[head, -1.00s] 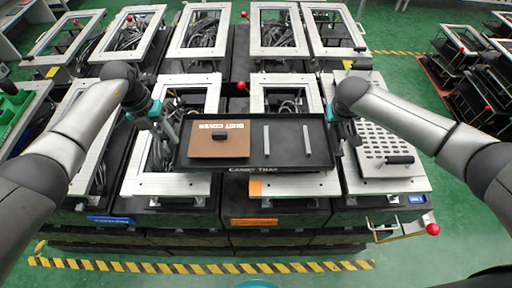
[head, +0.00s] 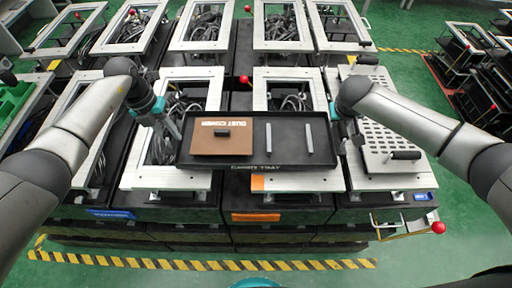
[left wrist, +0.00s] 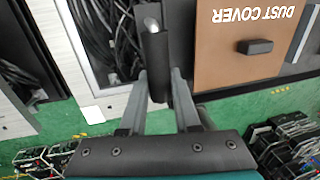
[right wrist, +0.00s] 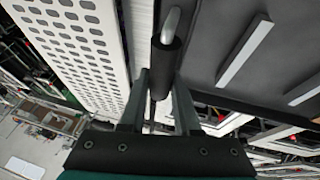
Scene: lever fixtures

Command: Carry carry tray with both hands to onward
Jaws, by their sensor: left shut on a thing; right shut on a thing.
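The black carry tray (head: 258,163) is held up in front of me, roughly level, above the near fixtures. On it lie a brown dust cover (head: 221,144) with a dark handle and two grey bars (head: 269,144). My left gripper (head: 172,138) is at the tray's left end and is shut on a black handle (left wrist: 156,65). My right gripper (head: 345,138) is at the tray's right end and is shut on the other black handle (right wrist: 165,65). In both wrist views the fingers straddle the handle grip.
Framed fixtures (head: 288,75) with cables inside stand under and behind the tray. A perforated plate (head: 378,130) lies right of it. A green bin (head: 14,100) is at the left. Yellow-black floor tape (head: 200,264) runs along the front on green floor.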

